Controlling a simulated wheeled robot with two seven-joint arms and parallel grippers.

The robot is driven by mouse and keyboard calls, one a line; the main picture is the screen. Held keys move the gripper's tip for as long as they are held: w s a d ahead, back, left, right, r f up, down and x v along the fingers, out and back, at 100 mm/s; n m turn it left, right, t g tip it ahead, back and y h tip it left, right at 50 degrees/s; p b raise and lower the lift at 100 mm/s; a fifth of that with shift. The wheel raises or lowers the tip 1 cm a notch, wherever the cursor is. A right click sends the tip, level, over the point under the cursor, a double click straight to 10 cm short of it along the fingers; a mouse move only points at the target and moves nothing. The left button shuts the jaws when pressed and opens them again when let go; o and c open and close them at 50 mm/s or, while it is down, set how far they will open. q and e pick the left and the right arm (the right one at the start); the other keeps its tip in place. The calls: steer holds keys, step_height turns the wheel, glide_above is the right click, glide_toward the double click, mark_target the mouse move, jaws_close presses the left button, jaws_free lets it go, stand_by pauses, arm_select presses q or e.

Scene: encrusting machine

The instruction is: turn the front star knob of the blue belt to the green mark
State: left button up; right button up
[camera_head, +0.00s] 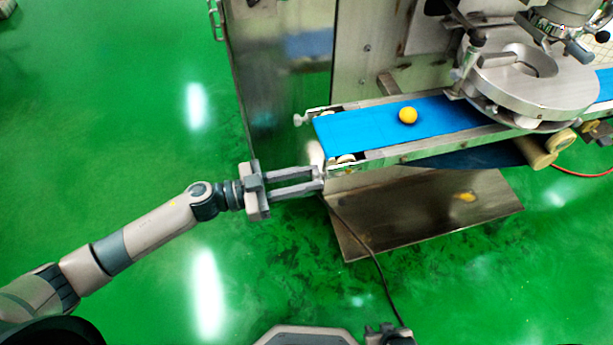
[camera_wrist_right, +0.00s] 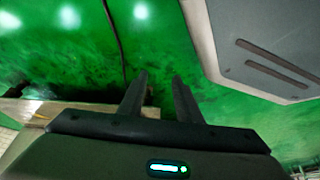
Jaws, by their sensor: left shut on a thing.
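The blue belt (camera_head: 370,126) runs from the machine toward the left and ends above the floor. My left gripper (camera_head: 322,178) is at the front corner of the belt's left end. It is shut on the front star knob, which is mostly hidden by the fingertips. The knob's angle cannot be read. I cannot make out the green mark. A second, pale knob (camera_head: 299,119) sticks out at the back corner of the same end. My right gripper (camera_wrist_right: 162,82) shows in the right wrist view with its two fingers apart and nothing between them.
The round metal machine head (camera_head: 535,78) stands over the belt at the right. A metal base plate (camera_head: 430,215) lies below, with a dark cable (camera_head: 370,253) beside it.

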arm_select(q)
steer(key=m+b, duration=0.9)
steer(key=m, duration=2.2)
steer(key=shift+r+b, duration=0.1)
steer(key=shift+b, duration=0.3)
arm_select(e)
step_height(320, 180, up, 18)
steer(key=g, duration=0.1)
arm_select(q)
steer(key=m+b, duration=0.3)
steer(key=m, duration=0.1)
steer(key=shift+r+m+b, duration=0.1)
steer(key=shift+m+b, duration=0.45)
steer(key=shift+m, duration=0.15)
arm_select(e)
steer(key=w+a+t+y, duration=0.1)
steer(key=w+a+t, duration=0.2)
steer(key=a, duration=0.2)
steer(key=shift+w+a+y, duration=0.15)
steer(key=shift+w+y, duration=0.1)
steer(key=shift+y, duration=0.15)
